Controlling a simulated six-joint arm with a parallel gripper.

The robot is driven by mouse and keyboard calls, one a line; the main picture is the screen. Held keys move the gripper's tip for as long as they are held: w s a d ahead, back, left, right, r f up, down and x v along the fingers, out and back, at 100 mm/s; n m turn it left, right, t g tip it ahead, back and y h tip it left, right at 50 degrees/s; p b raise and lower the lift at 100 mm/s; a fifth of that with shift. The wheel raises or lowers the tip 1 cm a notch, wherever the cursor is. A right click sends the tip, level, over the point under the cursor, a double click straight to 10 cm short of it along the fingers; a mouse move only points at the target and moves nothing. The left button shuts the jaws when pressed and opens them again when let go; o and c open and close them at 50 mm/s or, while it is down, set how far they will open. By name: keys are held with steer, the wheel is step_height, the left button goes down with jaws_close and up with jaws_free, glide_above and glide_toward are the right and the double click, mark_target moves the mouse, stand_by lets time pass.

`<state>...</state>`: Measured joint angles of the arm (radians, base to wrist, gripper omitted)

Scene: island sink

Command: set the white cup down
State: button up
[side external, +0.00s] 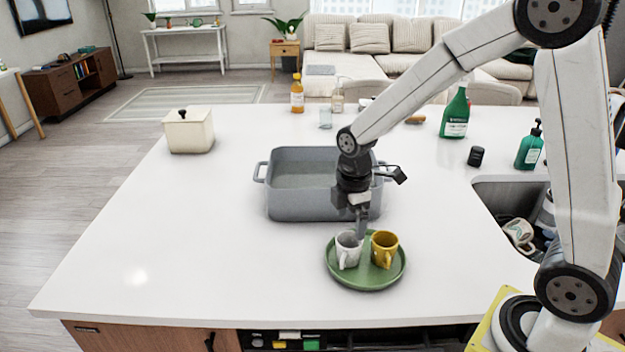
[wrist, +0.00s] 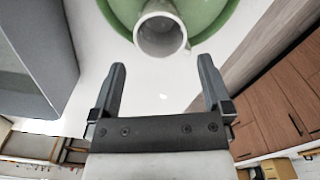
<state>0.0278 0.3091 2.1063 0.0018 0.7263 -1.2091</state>
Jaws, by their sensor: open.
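The white cup (side external: 347,246) stands upright on the left part of a round green tray (side external: 365,285), its handle toward the front. My gripper (side external: 361,232) is pointed down just behind the cups. In the wrist view, my gripper (wrist: 161,66) is open, with nothing between its two fingers. The white cup (wrist: 160,36) shows there beyond the fingertips, apart from them, on the green tray (wrist: 215,35). A yellow cup (side external: 385,246) stands on the tray right beside the white one. It does not show in the wrist view.
A grey two-handled basin (side external: 300,203) stands behind the tray, close to my gripper. The sink (side external: 488,195) with dishes lies to the right. A cream lidded pot (side external: 188,135) stands at back left; a green spray bottle (side external: 455,115) is behind. The counter's left front is clear.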

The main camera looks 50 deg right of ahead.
steer(key=shift+r, duration=1.5)
steer(key=s+a+f+m+t, duration=0.1)
steer(key=s+f+m+t, duration=0.1)
steer(key=s+m, duration=0.7)
steer(key=shift+f+m+t, duration=0.3)
steer(key=shift+f+m, duration=0.45)
steer(key=shift+m, duration=1.55)
